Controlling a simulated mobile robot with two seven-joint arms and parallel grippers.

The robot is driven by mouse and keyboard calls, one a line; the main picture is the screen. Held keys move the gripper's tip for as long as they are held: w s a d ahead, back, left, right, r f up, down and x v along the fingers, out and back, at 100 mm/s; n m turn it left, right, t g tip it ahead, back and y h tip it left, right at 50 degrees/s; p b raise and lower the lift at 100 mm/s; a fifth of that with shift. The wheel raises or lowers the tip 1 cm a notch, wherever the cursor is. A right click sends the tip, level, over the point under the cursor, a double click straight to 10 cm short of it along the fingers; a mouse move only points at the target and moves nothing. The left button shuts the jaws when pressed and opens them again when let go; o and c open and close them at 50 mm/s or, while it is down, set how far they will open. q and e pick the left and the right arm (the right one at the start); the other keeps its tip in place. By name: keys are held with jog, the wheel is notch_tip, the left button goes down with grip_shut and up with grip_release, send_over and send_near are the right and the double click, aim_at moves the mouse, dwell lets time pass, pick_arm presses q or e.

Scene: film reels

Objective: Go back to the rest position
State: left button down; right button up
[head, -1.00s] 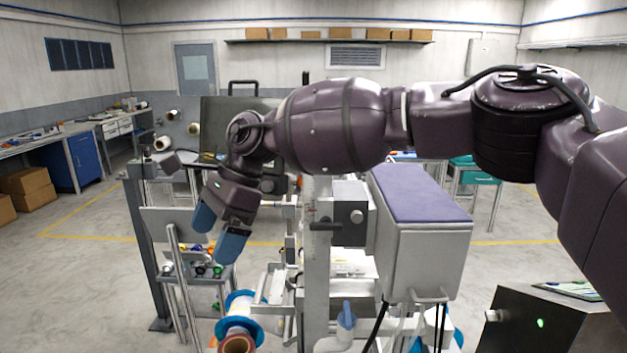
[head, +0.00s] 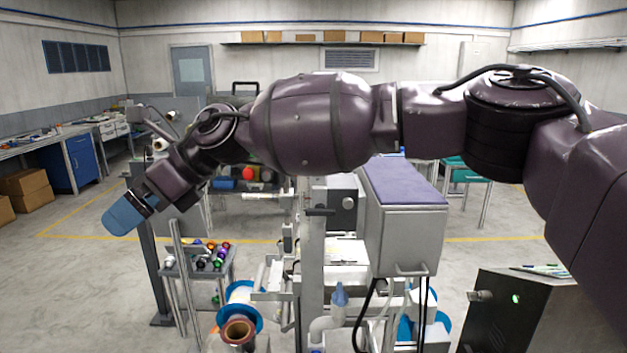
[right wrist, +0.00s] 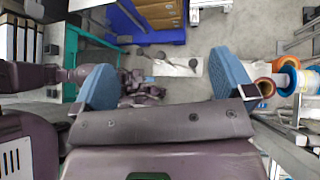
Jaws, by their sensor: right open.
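My right gripper (head: 130,208) is at the left of the head view, at the end of my purple arm that reaches across from the right. Its blue fingers overlap there. In the right wrist view the two blue fingers (right wrist: 160,82) stand wide apart with nothing between them. The gripper is in the air, up and left of a small cart (head: 175,272) and apart from it. My left gripper is not in view.
The cart holds several coloured spools (head: 205,258). A film reel with blue flanges (head: 240,305) is below centre. A grey machine with a purple top (head: 405,220) stands under my arm. A dark control box (head: 510,310) is at lower right. Open floor (head: 80,275) lies at left.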

jog(key=s+a+r+m+y, duration=0.3)
jog(key=r+m+y, duration=0.2)
jog(key=m+y, duration=0.4)
jog(key=w+d+f+m+t+b, duration=0.1)
jog(key=w+d+f+m+t, duration=0.25)
jog(key=d+m+t, duration=0.55)
jog(key=w+d+f+m+t, duration=0.3)
jog(key=w+d+m+t, duration=0.2)
jog(key=m, duration=0.8)
jog(key=w+d+f+m+t+h, duration=0.2)
jog(key=d+f+m+t+h, duration=0.4)
jog(key=d+f+m+h, duration=0.85)
jog(key=s+d+f+m+g+h+b, duration=0.1)
jog(key=s+d+f+m, duration=0.3)
jog(key=d+f, duration=0.75)
jog(key=s+d+f+m+g+h, duration=0.1)
jog(key=s+d+f+m+h, duration=0.15)
jog(key=s+d+f, duration=0.65)
jog(key=s+d+f+m+g, duration=0.1)
jog(key=s+d+f, duration=0.2)
jog(key=s+f, duration=0.4)
jog(key=s+d+f+m+g+h, duration=0.1)
jog(key=s+d+f+g, duration=0.1)
jog(key=s+f, duration=0.5)
jog(key=shift+d+f+g+h+b, duration=0.3)
jog(key=shift+d+f, duration=0.4)
jog(key=shift+d, duration=0.15)
